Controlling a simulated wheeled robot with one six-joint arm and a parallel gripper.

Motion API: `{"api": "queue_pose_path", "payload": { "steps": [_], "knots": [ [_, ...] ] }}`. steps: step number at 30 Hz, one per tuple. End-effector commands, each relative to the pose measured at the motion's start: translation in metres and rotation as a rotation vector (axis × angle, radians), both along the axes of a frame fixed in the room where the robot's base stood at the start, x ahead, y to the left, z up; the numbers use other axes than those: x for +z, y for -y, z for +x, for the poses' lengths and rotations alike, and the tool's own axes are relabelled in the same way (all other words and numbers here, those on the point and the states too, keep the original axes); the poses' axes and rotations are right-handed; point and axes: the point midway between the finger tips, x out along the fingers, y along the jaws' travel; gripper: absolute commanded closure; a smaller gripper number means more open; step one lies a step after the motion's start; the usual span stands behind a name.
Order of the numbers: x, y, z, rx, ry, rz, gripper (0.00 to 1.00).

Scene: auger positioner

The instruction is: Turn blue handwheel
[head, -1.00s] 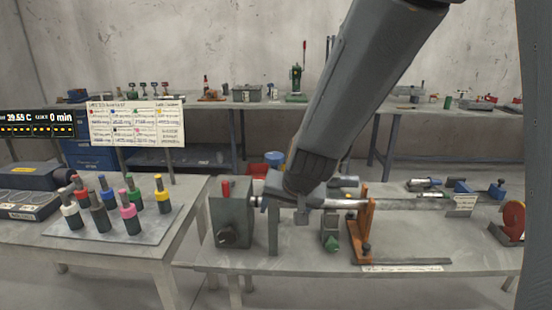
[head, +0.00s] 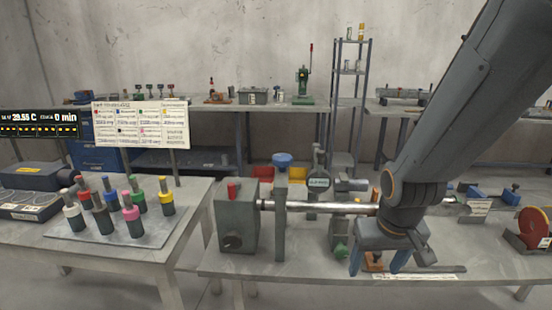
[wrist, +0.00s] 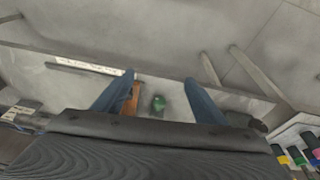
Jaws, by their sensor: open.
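A blue round handwheel (head: 283,159) stands on a short stem at the back of the bench, behind a grey upright post, in the head view. I cannot make it out in the wrist view. My gripper (head: 392,264) is open and empty, with its fingers pointing down over the front of the bench. It is well to the right of the blue handwheel and nearer to me. In the wrist view my gripper (wrist: 159,78) has its two blue-grey fingers wide apart, with a green knob (wrist: 158,103) and an orange bracket (wrist: 133,102) below.
A grey box with a red button (head: 233,190) stands left on the bench. A long metal shaft (head: 320,206) runs right from it, behind my arm. A dial gauge (head: 318,182) stands behind the shaft. A red wheel (head: 533,222) is at the right end. Coloured bottles stand on the left table.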

Motion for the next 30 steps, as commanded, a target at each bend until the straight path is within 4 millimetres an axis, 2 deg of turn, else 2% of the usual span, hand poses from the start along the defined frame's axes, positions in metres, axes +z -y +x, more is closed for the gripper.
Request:
{"api": "queue_pose_path", "payload": {
  "steps": [5,11,15,18,21,24,25,27,30],
  "knots": [
    [0.011,-0.001,0.041,0.027,0.147,-0.005,0.35],
    [0.038,-0.012,0.103,0.086,0.385,0.012,0.35],
    [0.079,-0.035,0.157,0.161,0.631,0.062,0.35],
    [0.114,-0.058,0.187,0.224,0.809,0.125,0.35],
    [0.152,-0.084,0.206,0.291,0.978,0.208,0.35],
    [0.185,-0.111,0.215,0.359,1.126,0.305,0.35],
    [0.185,-0.121,0.218,0.379,1.159,0.334,0.35],
    [0.169,-0.143,0.226,0.425,1.208,0.386,0.35],
    [0.150,-0.164,0.234,0.464,1.246,0.425,0.35]
  ]
}}
